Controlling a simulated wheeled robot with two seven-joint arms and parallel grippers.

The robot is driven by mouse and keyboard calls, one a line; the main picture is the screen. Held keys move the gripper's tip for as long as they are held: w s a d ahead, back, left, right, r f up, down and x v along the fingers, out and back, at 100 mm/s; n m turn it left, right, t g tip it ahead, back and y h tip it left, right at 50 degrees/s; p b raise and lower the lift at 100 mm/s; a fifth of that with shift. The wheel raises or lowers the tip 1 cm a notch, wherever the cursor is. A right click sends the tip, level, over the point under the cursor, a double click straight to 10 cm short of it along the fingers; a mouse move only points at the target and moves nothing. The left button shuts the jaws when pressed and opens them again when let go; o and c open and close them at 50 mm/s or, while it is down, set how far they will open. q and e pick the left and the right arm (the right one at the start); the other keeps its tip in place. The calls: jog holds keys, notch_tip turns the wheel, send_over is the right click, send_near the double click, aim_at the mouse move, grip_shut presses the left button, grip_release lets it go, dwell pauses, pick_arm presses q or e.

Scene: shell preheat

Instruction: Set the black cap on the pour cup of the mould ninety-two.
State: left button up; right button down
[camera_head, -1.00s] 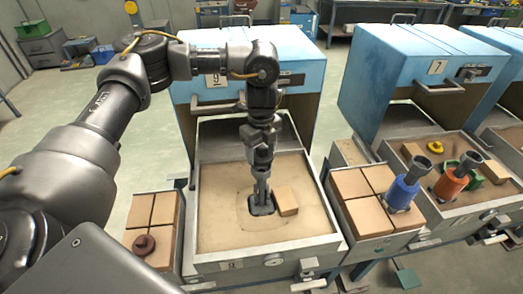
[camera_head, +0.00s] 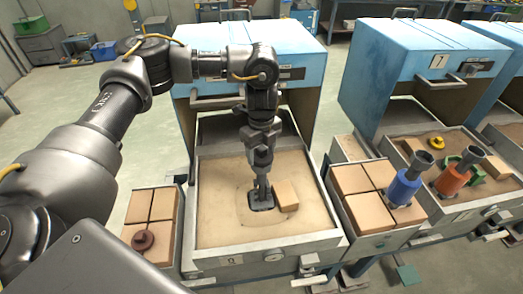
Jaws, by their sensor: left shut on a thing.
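My left gripper (camera_head: 261,194) points down into the middle sand tray (camera_head: 215,230). It is shut on a dark, flat, squarish piece (camera_head: 263,207) that looks like the black cap. I cannot tell whether this piece touches the sand. The fingers hide part of it. An orange mould (camera_head: 453,182) with a grey pour cup (camera_head: 468,157) stands farther right. No number can be read on either mould. My right gripper is out of view.
A tan block (camera_head: 286,195) lies close to the right of my left gripper. A brown round piece (camera_head: 143,241) sits on the tan blocks at left. Blue ovens (camera_head: 300,60) stand behind the trays. A yellow ring (camera_head: 437,143) and a green piece (camera_head: 467,157) lie at right.

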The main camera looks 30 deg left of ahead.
aim_at(261, 148)
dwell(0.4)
pick_arm(q)
jog(key=o, duration=1)
jog(key=shift+o, duration=0.2)
notch_tip(261, 148, up, 11)
jog(key=shift+f+b, duration=0.1)
jog(key=shift+b, duration=0.2)
